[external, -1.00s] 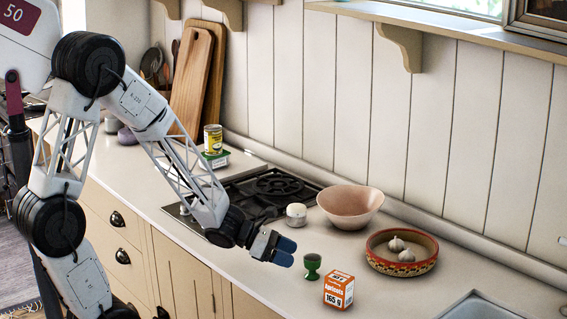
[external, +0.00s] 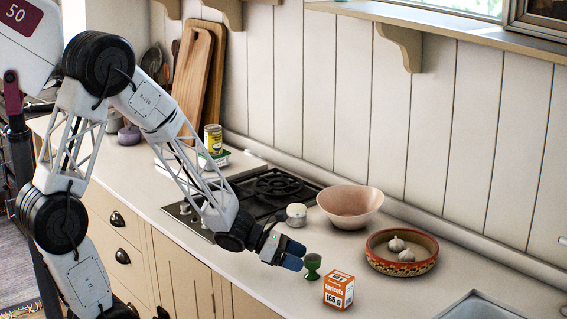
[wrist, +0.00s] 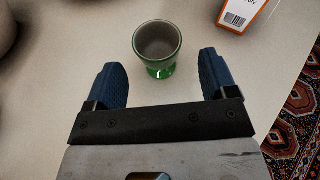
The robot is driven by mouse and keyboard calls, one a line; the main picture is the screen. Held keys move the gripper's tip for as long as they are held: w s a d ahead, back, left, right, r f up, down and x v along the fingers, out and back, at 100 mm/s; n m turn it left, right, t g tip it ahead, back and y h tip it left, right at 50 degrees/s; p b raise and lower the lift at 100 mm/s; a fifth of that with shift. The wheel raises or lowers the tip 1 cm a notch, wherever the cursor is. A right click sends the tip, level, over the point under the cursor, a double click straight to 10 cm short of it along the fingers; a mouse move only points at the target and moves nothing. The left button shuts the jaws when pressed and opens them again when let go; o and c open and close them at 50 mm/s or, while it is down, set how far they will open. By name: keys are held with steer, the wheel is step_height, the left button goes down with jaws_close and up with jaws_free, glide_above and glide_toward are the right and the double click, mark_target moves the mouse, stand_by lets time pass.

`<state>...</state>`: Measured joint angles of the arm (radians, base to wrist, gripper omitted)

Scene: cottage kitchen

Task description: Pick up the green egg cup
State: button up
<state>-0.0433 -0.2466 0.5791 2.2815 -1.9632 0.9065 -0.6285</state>
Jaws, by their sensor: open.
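The green egg cup (external: 312,266) stands upright on the counter, just left of the orange apricots box. In the wrist view the egg cup (wrist: 157,48) shows its hollow grey inside, and it stands just beyond my fingertips, between their lines. My gripper (external: 292,256) has blue fingers and is just left of the cup in the external view. In the wrist view my gripper (wrist: 161,72) is open, with nothing between its fingers. I cannot tell if a finger touches the cup.
The apricots box (external: 338,290) stands close to the right of the cup. A pink bowl (external: 350,205), a patterned dish (external: 402,266) with garlic and a small white-topped jar (external: 296,215) stand behind. A hob (external: 262,189) lies to the left. The counter's front edge is near.

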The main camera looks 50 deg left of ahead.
mark_target(320, 260)
steer(key=shift+x, duration=2.55)
steer(key=shift+r, duration=0.1)
steer(key=shift+c, duration=0.4)
steer(key=c, duration=0.9)
steer(key=shift+r, duration=0.1)
steer(key=shift+r, duration=0.8)
steer(key=shift+s+r, duration=0.1)
steer(key=shift+r, duration=0.85)
steer(key=s+a, duration=0.1)
steer(key=s, duration=0.4)
steer(key=s+a+r, duration=0.1)
steer(key=s, duration=0.4)
steer(key=s+a, duration=0.1)
steer(key=s, duration=0.4)
steer(key=shift+s+a+r, duration=0.15)
steer(key=shift+a, duration=0.25)
